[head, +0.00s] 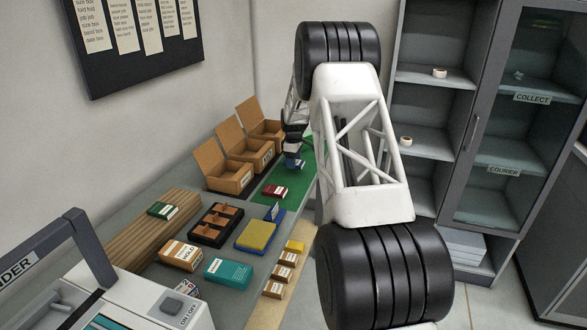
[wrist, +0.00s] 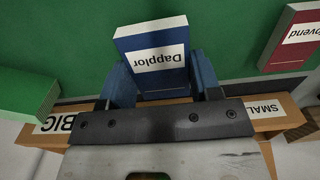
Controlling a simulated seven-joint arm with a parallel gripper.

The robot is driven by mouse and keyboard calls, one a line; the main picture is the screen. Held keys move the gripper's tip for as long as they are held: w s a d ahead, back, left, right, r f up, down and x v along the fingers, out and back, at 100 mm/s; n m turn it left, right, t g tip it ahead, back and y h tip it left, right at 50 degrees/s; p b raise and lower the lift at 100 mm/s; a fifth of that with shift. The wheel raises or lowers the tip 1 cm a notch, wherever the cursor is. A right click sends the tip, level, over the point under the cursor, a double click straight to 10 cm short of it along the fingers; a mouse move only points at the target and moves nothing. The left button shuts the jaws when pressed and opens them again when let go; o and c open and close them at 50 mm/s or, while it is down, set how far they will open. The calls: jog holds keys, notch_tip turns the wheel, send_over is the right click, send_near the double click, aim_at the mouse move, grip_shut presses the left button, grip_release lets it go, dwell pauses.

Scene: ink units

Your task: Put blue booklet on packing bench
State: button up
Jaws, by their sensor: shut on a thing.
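The blue booklet (wrist: 153,60), labelled "Dapplor", is between the two blue fingers of my gripper (wrist: 165,82) in the wrist view. The fingers are shut on its sides, and its label and upper part stick out past them. In the head view the blue booklet (head: 294,164) shows small under my gripper (head: 291,152), over the green mat (head: 302,180). I cannot tell whether it touches the mat. The long grey bench (head: 225,311) carries the mat; my arm hides part of its right side.
Open cardboard boxes (head: 228,178) stand along the wall side, close to my gripper. A red booklet (head: 275,192) lies on the mat's near part. A black divided tray (head: 213,225), a yellow pad (head: 256,235) and a teal box (head: 228,272) lie nearer. A grey shelf cabinet (head: 435,100) stands right.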

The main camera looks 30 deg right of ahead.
aim_at(293, 173)
jog(key=shift+f, duration=1.75)
jog(key=shift+f, duration=0.15)
jog(key=o, duration=0.9)
notch_tip(293, 173, up, 12)
jog(key=shift+r, duration=0.15)
